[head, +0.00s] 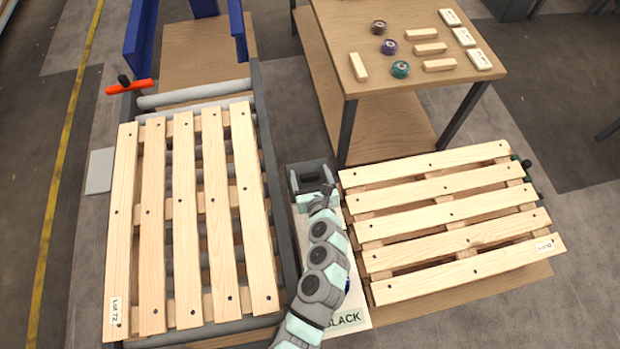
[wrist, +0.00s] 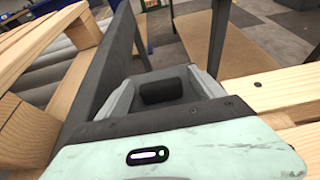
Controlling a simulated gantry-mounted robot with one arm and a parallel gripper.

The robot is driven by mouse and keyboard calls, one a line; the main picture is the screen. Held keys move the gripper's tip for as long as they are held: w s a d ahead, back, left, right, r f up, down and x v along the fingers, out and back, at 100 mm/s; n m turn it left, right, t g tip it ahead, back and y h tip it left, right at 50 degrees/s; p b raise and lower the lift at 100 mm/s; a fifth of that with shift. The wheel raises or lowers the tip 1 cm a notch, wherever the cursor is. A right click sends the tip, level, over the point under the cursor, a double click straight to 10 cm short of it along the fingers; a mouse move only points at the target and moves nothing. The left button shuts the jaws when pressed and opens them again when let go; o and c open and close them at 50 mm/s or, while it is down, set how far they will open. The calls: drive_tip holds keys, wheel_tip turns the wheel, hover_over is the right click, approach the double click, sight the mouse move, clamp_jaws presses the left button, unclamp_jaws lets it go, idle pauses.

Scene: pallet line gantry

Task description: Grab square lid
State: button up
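No square lid can be made out for certain. A flat, light grey, four-sided plate (head: 100,171) lies left of the left pallet in the head view; I cannot tell whether it is a lid. My gripper (head: 310,176) is between the two pallets, above a white board, far from that plate. In the wrist view my gripper (wrist: 160,88) shows two grey fingers spread apart, with a dark block between them and nothing clearly held. My arm hides part of the board.
A slatted left pallet (head: 208,210) lies on rollers; a right pallet (head: 452,222) lies beside my arm. A wooden table (head: 345,30) holds tape rolls and several small blocks. The white board (head: 357,312) has a partly hidden label. A red-handled tool (head: 130,87) sits behind the left pallet.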

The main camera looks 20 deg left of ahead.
drive_tip(key=c, duration=1.5)
